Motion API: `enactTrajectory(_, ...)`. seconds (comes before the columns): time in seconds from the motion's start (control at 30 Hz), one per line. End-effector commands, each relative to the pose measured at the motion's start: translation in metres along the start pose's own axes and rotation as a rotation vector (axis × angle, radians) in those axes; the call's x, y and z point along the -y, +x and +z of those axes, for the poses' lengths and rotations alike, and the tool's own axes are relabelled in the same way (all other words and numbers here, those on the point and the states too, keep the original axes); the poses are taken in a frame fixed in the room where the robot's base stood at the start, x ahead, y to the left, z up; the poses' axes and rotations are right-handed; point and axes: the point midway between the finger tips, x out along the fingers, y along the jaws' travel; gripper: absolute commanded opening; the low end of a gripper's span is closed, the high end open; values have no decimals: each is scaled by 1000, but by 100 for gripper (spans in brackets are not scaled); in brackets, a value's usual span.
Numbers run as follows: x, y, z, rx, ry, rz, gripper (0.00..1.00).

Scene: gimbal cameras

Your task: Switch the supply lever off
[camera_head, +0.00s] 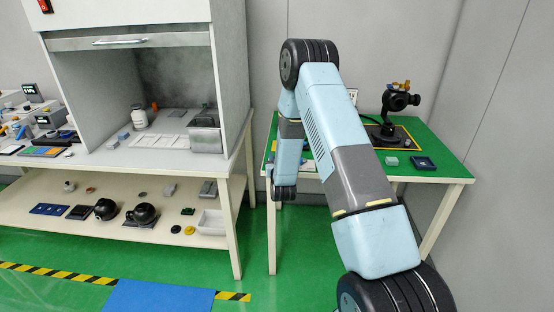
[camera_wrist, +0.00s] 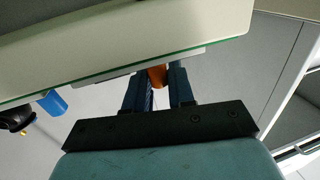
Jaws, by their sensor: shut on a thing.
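In the wrist view, my gripper (camera_wrist: 158,88) has its two dark fingers on either side of an orange piece (camera_wrist: 157,76), which looks like the handle of the supply lever. My gripper is shut on it, close to the edge of the green-topped table (camera_wrist: 225,40). The rest of the lever and its mount are hidden by the fingers and the table edge. In the head view, my arm reaches to the left front side of the green table (camera_head: 440,165). My fingers and the lever cannot be made out there.
A black gimbal camera (camera_head: 396,100) stands on the green table at the back right. A teal block (camera_head: 391,161) and a dark blue tray (camera_head: 423,163) lie near its front. A fume hood (camera_head: 130,75) on a white bench stands at the left. A blue cylinder (camera_wrist: 53,103) shows in the wrist view.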

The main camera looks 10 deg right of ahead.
Motion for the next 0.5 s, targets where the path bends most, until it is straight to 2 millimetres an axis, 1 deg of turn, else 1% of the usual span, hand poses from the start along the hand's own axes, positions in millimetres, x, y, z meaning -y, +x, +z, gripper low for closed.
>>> enactTrajectory(0.23,4,3,-1,-2,0,124,0)
enactTrajectory(0.5,4,4,-1,-1,1,165,0)
